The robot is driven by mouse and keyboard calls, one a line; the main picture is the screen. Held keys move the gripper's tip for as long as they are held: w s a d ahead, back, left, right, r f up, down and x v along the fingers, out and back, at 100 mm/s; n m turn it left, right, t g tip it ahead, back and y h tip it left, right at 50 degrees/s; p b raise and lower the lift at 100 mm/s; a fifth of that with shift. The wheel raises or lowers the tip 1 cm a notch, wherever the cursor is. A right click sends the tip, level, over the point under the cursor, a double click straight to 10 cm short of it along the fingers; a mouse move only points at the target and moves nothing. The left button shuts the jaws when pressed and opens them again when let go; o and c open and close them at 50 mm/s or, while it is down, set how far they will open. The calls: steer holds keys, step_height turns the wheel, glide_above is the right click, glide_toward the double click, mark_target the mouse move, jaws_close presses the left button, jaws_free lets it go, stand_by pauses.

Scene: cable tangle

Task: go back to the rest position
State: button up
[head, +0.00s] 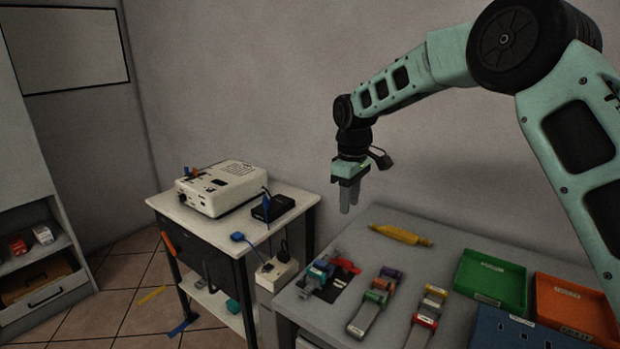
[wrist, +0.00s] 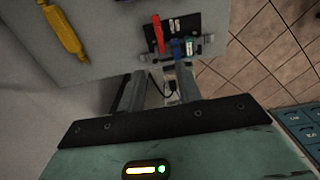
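My gripper (head: 349,206) hangs fingers down in the air in front of the wall, above the back left of the grey table (head: 395,270). In the wrist view its two fingers (wrist: 158,88) stand apart, and nothing is seen held between them. A black plug and cable (wrist: 170,88) show through the gap, lower down and beyond the fingers. The gripper is clear of the table top and of the things on it.
A yellow tool (head: 402,235) lies at the table's back. A black board (head: 330,277) with coloured connectors is at its left. A green tray (head: 490,281) and an orange tray (head: 575,307) are right. A white device (head: 222,188) stands on a side table (head: 172,203).

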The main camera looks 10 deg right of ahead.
steer(key=s+a+r, duration=0.2)
steer(key=s+a, duration=0.3)
steer(key=s, duration=0.5)
steer(key=s+a+r, duration=0.2)
steer(key=s+a, duration=0.3)
steer(key=s, duration=0.5)
steer(key=s+d+f, duration=0.1)
steer(key=s, duration=0.9)
steer(key=s+d+f+m, duration=0.1)
steer(key=s+d+f, duration=0.1)
steer(key=s, duration=0.9)
steer(key=shift+d+m+y, duration=0.3)
